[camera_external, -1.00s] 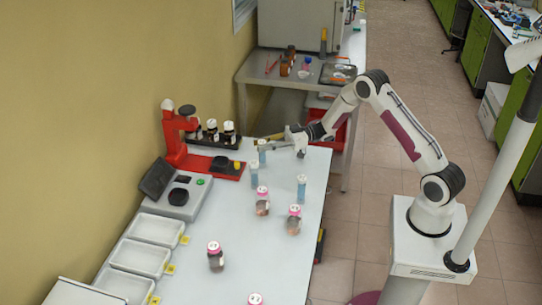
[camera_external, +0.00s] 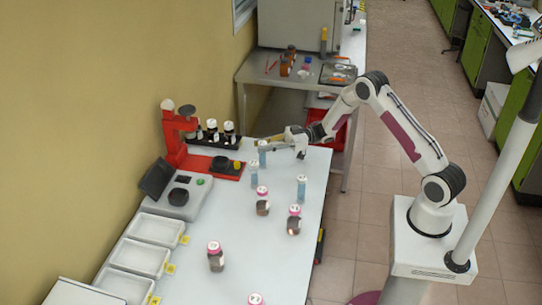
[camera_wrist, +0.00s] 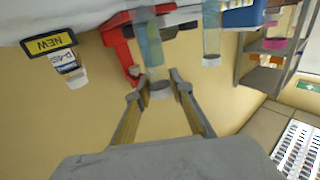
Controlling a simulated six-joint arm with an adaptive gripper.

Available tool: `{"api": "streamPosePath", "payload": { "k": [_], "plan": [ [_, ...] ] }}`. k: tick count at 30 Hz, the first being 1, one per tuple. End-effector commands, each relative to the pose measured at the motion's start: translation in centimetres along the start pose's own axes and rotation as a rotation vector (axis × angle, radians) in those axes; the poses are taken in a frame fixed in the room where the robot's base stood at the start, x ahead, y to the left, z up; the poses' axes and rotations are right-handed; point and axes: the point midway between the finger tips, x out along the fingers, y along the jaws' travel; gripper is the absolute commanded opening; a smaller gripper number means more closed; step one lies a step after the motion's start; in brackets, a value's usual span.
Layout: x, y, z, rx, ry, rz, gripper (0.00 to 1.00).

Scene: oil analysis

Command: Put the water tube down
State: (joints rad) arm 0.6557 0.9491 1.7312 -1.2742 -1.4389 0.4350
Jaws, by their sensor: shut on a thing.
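The water tube, a clear blue tube with a pale cap (camera_external: 262,152), is at the far end of the white table. My gripper (camera_external: 267,144) reaches it from the right and is shut around its upper part. In the wrist view my gripper (camera_wrist: 161,88) has one finger on each side of the tube (camera_wrist: 151,45) near its cap, and the scene appears upside down. The tube looks close to upright. I cannot tell whether its bottom touches the table. Two similar blue tubes (camera_external: 254,174) (camera_external: 301,188) stand nearer on the table.
Pink-capped jars (camera_external: 262,201) (camera_external: 294,220) (camera_external: 215,257) stand further forward. A red stand (camera_external: 176,140) and a rack of dark bottles (camera_external: 213,134) are to the left, beside a scale (camera_external: 182,196) and white trays (camera_external: 150,258). The table's right side is mostly clear.

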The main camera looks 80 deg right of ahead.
Motion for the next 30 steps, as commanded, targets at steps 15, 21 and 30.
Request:
{"api": "streamPosePath", "payload": {
  "k": [15,21,30],
  "plan": [
    [0.0,-0.2,1.5,0.006,-0.02,0.003,0.38],
    [0.0,-0.2,1.2,0.006,-0.02,0.003,0.38],
    [-1.6,-0.1,0.2,0.009,-0.019,0.005,0.38]
  ]
}}
